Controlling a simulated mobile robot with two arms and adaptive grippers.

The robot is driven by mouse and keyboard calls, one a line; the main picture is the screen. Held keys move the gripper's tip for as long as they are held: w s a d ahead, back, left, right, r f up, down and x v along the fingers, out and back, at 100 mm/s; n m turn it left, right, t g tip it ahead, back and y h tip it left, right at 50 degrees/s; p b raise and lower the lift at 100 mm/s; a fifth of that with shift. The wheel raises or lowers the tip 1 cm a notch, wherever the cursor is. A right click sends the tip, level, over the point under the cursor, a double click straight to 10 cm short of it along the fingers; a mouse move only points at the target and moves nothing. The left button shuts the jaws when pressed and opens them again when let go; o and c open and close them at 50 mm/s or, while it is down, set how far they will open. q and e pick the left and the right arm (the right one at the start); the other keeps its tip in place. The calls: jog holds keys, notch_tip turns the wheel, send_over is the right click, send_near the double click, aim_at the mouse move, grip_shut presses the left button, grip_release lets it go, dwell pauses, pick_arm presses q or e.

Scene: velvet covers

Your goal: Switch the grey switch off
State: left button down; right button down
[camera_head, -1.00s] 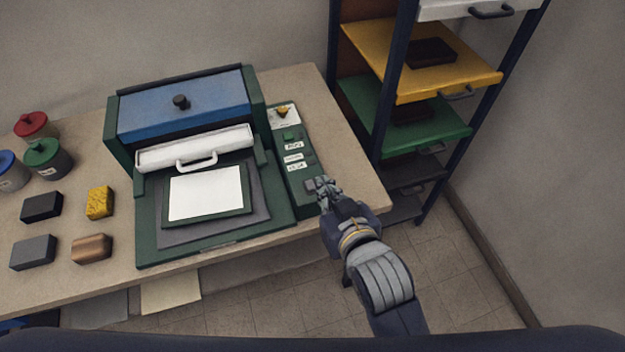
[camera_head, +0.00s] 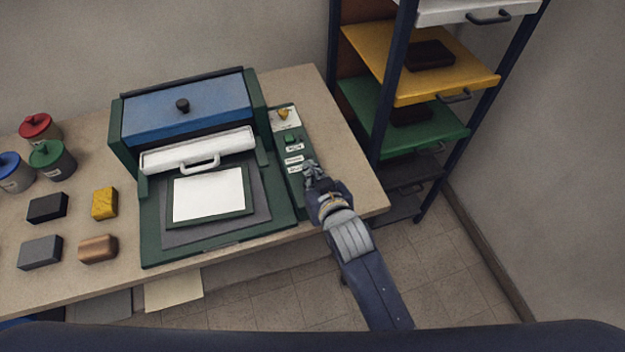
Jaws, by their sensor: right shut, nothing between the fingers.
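The green control panel (camera_head: 302,202) runs along the right side of the green and blue press (camera_head: 185,112). It carries a yellow knob (camera_head: 284,113) at the far end, a green button (camera_head: 291,138) and several white labels (camera_head: 293,160). My right gripper (camera_head: 309,165) is shut and empty. Its fingertips are at the panel's right edge, beside the lower labels; I cannot tell if they touch it. The grey switch cannot be made out now; the gripper covers that part of the panel. My left gripper is not in view.
A rack with a yellow shelf (camera_head: 395,82) and a green shelf (camera_head: 440,133) stands right of the table (camera_head: 350,170). Lidded jars (camera_head: 52,160) and several small blocks (camera_head: 40,252) lie on the left. The table strip between panel and rack is clear.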

jog(key=shift+s+d+f, duration=0.1)
jog(key=shift+s+f, duration=0.1)
jog(key=shift+f, duration=0.55)
jog(key=shift+s+d+f, duration=0.1)
jog(key=shift+s+f, duration=0.1)
jog(key=shift+f, duration=0.5)
jog(key=shift+f, duration=0.1)
